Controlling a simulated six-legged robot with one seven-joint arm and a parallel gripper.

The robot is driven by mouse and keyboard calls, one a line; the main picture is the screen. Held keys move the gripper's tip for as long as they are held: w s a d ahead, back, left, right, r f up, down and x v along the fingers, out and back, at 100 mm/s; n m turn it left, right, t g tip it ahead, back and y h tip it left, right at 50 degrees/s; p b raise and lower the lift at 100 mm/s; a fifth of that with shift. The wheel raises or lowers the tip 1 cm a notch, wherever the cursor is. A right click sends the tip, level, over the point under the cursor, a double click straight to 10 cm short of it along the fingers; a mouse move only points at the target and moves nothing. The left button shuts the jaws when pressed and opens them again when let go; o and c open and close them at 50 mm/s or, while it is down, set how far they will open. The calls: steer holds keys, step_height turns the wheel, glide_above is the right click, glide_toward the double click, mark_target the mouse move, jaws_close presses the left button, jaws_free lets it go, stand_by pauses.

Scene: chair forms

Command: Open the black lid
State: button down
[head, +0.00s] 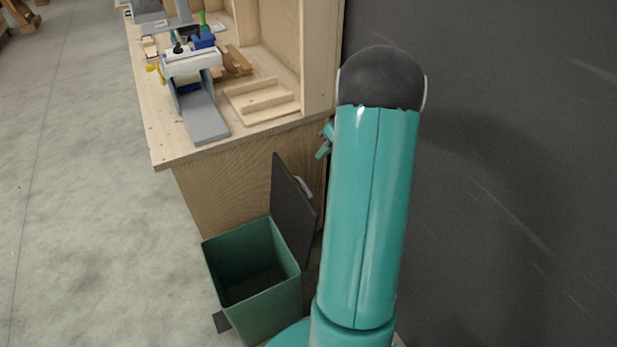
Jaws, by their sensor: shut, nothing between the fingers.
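The black lid (290,207) stands open, nearly upright, at the back right edge of the green bin (255,305). A small grey handle shows near the lid's top right. The bin's dark inside is in view and looks empty. My gripper (324,146) shows only as a small teal part beside my arm, above and to the right of the lid. It is shut and appears apart from the lid. The rest of it is hidden behind my teal arm.
A wooden workbench (245,140) stands behind the bin, with a grey and white machine (195,95), a wooden frame (262,100) and small tools on it. A dark wall (500,180) fills the right side. Open concrete floor (80,200) lies to the left.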

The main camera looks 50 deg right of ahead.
steer(key=s+d+f, duration=0.3)
steer(key=d+f, duration=0.2)
steer(key=w+a+f, duration=0.6)
steer(key=f, duration=0.2)
steer(key=shift+w+a+f+t, duration=0.2)
steer(key=shift+w+t, duration=0.05)
steer(key=shift+t, duration=0.15)
steer(key=shift+a, duration=0.1)
steer(key=w+a+r+h, duration=0.2)
steer(key=w+a, duration=0.1)
steer(key=a, duration=0.6)
steer(key=shift+g, duration=0.4)
